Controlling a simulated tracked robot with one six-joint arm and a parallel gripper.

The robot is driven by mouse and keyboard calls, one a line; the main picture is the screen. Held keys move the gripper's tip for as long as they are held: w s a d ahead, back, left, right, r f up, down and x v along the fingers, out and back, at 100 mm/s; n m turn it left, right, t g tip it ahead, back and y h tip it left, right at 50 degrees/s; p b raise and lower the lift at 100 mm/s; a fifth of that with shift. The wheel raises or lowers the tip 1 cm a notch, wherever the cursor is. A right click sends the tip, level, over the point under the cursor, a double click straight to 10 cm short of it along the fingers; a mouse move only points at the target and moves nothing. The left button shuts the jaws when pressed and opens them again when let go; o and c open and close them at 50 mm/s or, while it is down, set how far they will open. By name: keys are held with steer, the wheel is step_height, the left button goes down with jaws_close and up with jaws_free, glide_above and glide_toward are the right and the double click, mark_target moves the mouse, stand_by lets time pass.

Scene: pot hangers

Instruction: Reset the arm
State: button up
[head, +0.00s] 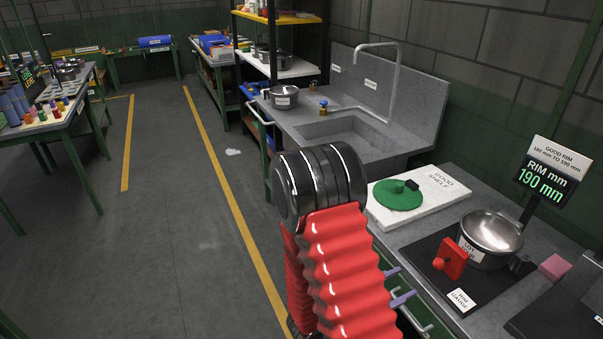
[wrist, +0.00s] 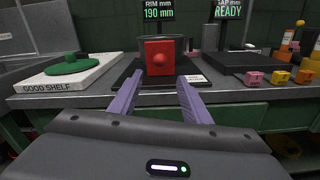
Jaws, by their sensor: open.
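My gripper (wrist: 157,96) is open and empty. Its two purple fingers point at the counter in the wrist view, spread apart, with nothing between them. In the head view the fingers (head: 398,286) show partly from behind my red-sleeved arm, by the counter's front edge. A steel pot (head: 491,236) stands on the dark rim gauge mat (head: 440,275). A red block with a round knob (head: 450,259) is at the pot's near side; it also shows in the wrist view (wrist: 160,57), beyond my fingertips and apart from them.
A green lid (head: 398,195) lies on the white good shelf (head: 440,193). A rim display (head: 543,178) reads 190 mm. Pink and orange cubes (wrist: 279,78) sit on the counter at right. A sink (head: 345,130) lies behind.

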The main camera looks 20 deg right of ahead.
steer(key=s+a+f+m+g+y, duration=0.1)
steer(key=s+m+g+y, duration=0.15)
steer(key=s, duration=0.25)
steer(key=s+a+f+m+g+y, duration=0.1)
steer(key=s+f+m+g, duration=0.1)
steer(key=s+g, duration=0.2)
steer(key=s+a+r+m+g+y, duration=0.1)
steer(key=s+a+r+m+y, duration=0.15)
steer(key=a+m+y, duration=0.4)
steer(key=w+a+r+m+t+y, duration=0.2)
steer(key=a+r+t+y, duration=0.1)
steer(key=a, duration=0.3)
steer(key=w+a+r+m+t+y, duration=0.2)
steer(key=w+a+r+t+y, duration=0.15)
steer(key=a, duration=0.25)
steer(key=a+r+m+t, duration=0.1)
steer(key=a+r+t, duration=0.1)
steer(key=r, duration=0.5)
steer(key=a+r+t+y, duration=0.1)
steer(key=a+r+t, duration=0.1)
steer(key=r, duration=0.4)
steer(key=shift+a+r+m+t, duration=0.15)
steer(key=shift+r+m+t, duration=0.25)
steer(key=shift+t, duration=0.1)
